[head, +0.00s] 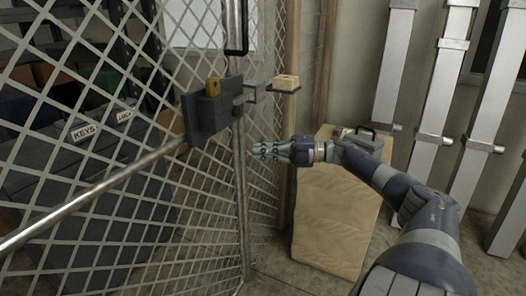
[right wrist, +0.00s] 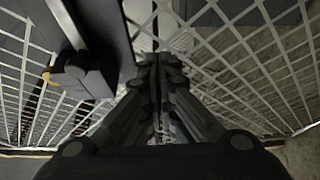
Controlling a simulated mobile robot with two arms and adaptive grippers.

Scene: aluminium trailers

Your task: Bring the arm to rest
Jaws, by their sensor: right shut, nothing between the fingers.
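My right arm (head: 405,200) reaches in from the lower right in the head view. Its gripper (head: 258,150) points left and hangs in the air in front of the mesh gate, below and to the right of the dark lock box. The fingers are shut with nothing between them. In the right wrist view the closed fingers (right wrist: 155,75) point at the mesh, with a dark box and handle to their left. My left gripper does not show.
A wooden crate (head: 335,215) stands behind my right forearm, a grey case (head: 362,140) on top. A small shelf holds a light block (head: 286,82). Metal posts (head: 394,70) line the right wall.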

